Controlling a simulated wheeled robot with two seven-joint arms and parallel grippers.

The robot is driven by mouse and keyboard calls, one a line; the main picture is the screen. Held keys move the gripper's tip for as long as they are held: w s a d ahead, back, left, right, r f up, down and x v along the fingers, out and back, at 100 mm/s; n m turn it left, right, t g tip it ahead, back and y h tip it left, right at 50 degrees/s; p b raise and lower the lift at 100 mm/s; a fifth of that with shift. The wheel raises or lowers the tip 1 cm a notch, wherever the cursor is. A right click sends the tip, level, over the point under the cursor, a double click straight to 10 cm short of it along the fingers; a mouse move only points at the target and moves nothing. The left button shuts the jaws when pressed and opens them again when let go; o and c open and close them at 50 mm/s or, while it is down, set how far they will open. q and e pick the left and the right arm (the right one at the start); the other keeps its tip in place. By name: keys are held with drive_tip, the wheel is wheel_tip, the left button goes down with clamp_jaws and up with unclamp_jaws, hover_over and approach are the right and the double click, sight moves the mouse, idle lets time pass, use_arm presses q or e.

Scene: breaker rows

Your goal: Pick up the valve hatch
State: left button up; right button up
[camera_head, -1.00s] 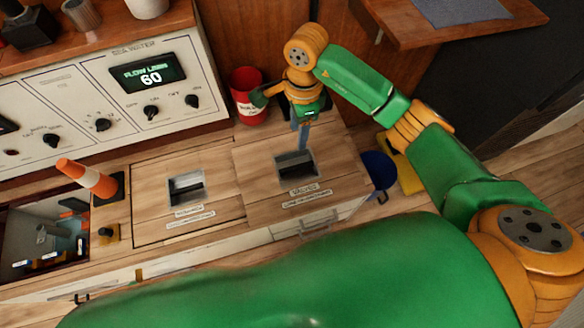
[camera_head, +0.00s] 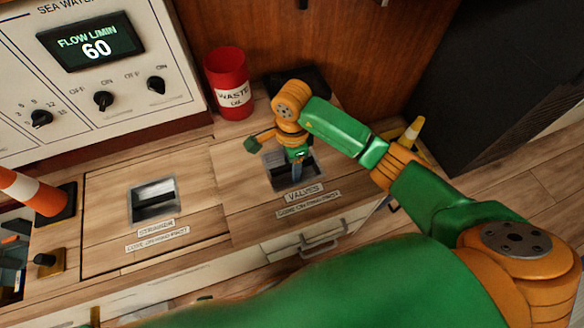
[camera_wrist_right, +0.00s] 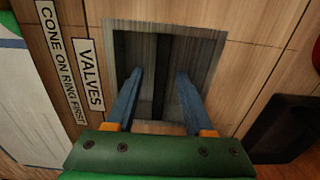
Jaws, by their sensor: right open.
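The valve hatch (camera_head: 236,196) is a wooden panel in the counter, labelled "VALVES" and "CONE ON RING FIRST". A square metal recess with a dark bar across it is set in the panel; the recess (camera_wrist_right: 205,52) fills the middle of the right wrist view. My right gripper (camera_head: 296,172) is over the recess, pointing down. In the right wrist view its two blue fingers (camera_wrist_right: 158,95) are apart, one on each side of the dark bar (camera_wrist_right: 162,72). Whether they touch the bar cannot be told. My left gripper is not in view.
The strainer hatch (camera_head: 110,190) with its own recess lies to the left. An orange-and-white cone (camera_head: 38,192) stands further left by an opening. A red waste bin (camera_head: 228,85) stands behind the valve hatch. A control panel (camera_head: 95,75) reads 60.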

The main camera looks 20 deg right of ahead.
clamp_jaws()
drive_tip(key=shift+r, duration=0.1)
idle(1.2)
